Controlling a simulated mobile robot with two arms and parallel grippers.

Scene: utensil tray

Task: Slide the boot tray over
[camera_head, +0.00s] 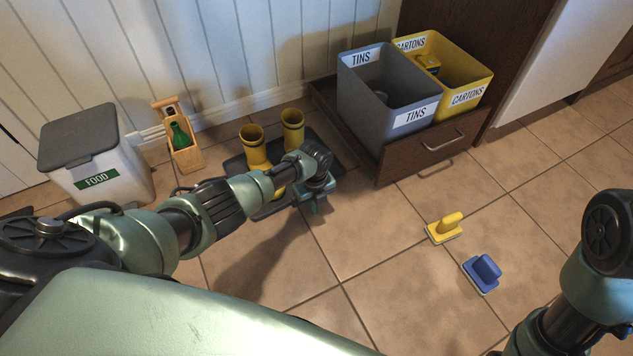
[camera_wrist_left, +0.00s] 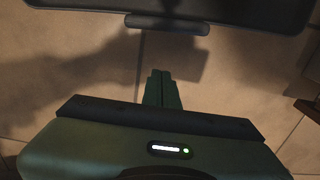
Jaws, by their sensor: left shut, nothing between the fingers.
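The dark boot tray (camera_head: 234,166) lies on the tiled floor near the panelled wall, with a pair of yellow boots (camera_head: 254,148) standing upright on it. My left arm crosses in front and hides part of the tray and boots. My left gripper (camera_head: 315,207) is shut and empty at the tray's near right side. In the left wrist view, the shut fingers (camera_wrist_left: 160,88) point at the floor towards the tray's dark edge (camera_wrist_left: 240,18), which has a small tab (camera_wrist_left: 165,22). A strip of floor shows between fingertips and tab. Part of my right arm shows, but not its gripper.
A white food bin (camera_head: 105,180) and a wooden caddy with a green bottle (camera_head: 181,135) stand left of the tray. An open drawer (camera_head: 428,150) with grey and yellow bins is to the right.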

